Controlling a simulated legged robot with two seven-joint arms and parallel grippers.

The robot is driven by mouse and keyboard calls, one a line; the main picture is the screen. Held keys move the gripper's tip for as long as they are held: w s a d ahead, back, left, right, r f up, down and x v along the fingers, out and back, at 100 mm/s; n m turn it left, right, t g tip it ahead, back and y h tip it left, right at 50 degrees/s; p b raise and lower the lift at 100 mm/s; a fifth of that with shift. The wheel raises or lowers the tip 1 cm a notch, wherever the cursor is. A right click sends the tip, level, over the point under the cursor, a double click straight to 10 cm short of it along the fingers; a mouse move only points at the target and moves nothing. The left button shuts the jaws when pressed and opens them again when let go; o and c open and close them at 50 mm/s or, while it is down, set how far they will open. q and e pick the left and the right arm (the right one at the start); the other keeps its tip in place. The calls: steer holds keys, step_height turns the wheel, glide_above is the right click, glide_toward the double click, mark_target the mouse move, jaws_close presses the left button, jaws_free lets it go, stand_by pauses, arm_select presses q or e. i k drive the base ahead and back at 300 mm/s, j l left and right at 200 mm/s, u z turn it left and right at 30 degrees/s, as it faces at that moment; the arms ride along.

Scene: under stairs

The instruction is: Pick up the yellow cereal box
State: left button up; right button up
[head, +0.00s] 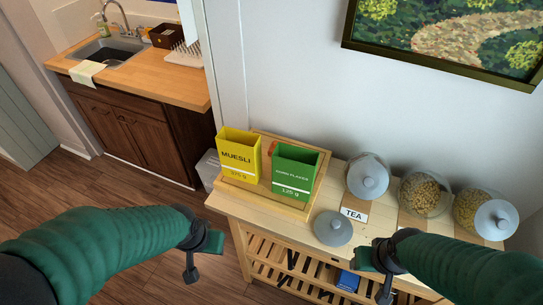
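The yellow cereal box (238,155), labelled MUESLI, stands upright on the wooden tray (262,203) on the wooden cart. A green box (295,172) stands upright just to its right. My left gripper (202,261) is in front of the cart, to the lower left of the yellow box, over the floor. Its fingers are apart and nothing is between them. My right gripper (372,276) is at the cart's front edge, below and right of the boxes. It looks open and empty. Both grippers are clear of the yellow box.
A grey lid (333,228) lies on the cart top (300,235). A TEA jar (367,177) and two food jars (425,194) (485,212) stand to the right. A wall is behind, with a framed picture (450,35). A sink counter (180,83) is at the back left.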

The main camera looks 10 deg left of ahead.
mark_target(239, 151)
steer(key=i+j+z, duration=0.25)
steer(key=j+z, duration=0.15)
steer(key=j, duration=0.4)
steer(key=i+j+z, duration=0.15)
steer(key=j+z, duration=0.2)
steer(key=j, duration=0.5)
steer(key=j+z, duration=0.4)
steer(key=j, duration=0.45)
